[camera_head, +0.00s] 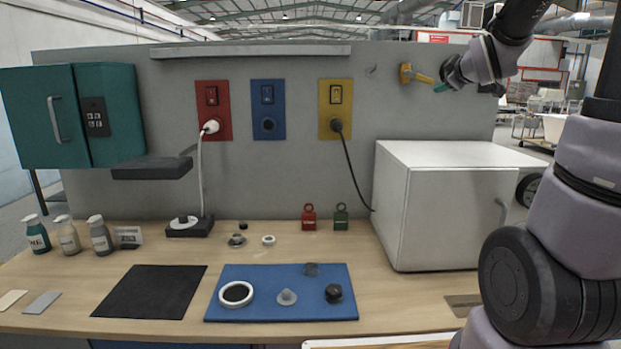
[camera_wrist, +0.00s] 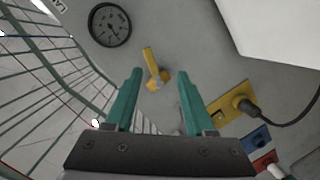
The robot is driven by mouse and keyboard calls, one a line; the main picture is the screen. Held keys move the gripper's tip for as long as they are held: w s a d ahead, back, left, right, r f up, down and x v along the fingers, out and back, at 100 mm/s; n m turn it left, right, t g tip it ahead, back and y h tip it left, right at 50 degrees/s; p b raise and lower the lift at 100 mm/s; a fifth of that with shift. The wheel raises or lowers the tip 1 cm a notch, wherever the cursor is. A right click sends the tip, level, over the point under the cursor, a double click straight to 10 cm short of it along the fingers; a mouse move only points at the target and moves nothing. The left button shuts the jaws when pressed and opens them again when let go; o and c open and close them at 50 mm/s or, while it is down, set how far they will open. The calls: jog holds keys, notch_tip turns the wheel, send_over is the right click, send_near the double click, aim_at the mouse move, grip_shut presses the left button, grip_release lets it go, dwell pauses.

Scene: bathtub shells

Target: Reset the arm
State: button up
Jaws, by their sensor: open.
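My gripper (camera_head: 440,87) is raised high in front of the grey panel at the upper right of the head view, beside a yellow valve handle (camera_head: 421,78). In the wrist view my gripper (camera_wrist: 160,80) has its two teal fingers spread apart with nothing held between them. The yellow valve handle (camera_wrist: 151,62) shows beyond the fingertips there. In the head view I cannot tell the exact gap between gripper and handle. My arm comes in from the right side and hides part of the workbench's right end.
A white cabinet (camera_head: 440,225) stands on the bench (camera_head: 375,290) below my gripper. A blue mat (camera_head: 280,311) with small parts and a black mat (camera_head: 150,291) lie in front. A teal cabinet (camera_head: 115,115) hangs left. A round gauge (camera_wrist: 109,25) is on the panel.

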jog(key=s+a+f+m+g+y, duration=0.1)
jog(key=s+a+f+m+g, duration=0.1)
jog(key=s, duration=0.7)
jog(key=s+a+f+m+g+y, duration=0.1)
jog(key=s+a+f+m+g, duration=0.2)
jog(key=s+a+m, duration=0.3)
jog(key=s+a+f+m+g+y, duration=0.1)
jog(key=s+a, duration=0.5)
jog(key=s, duration=0.6)
jog(key=f+m+g, duration=0.1)
jog(key=m+g, duration=0.1)
jog(key=m, duration=0.1)
jog(key=shift+s+f+m+g+y, duration=0.15)
jog(key=shift+s+m+g+y, duration=0.15)
jog(key=shift+m+g, duration=0.1)
jog(key=shift+w+d, duration=0.1)
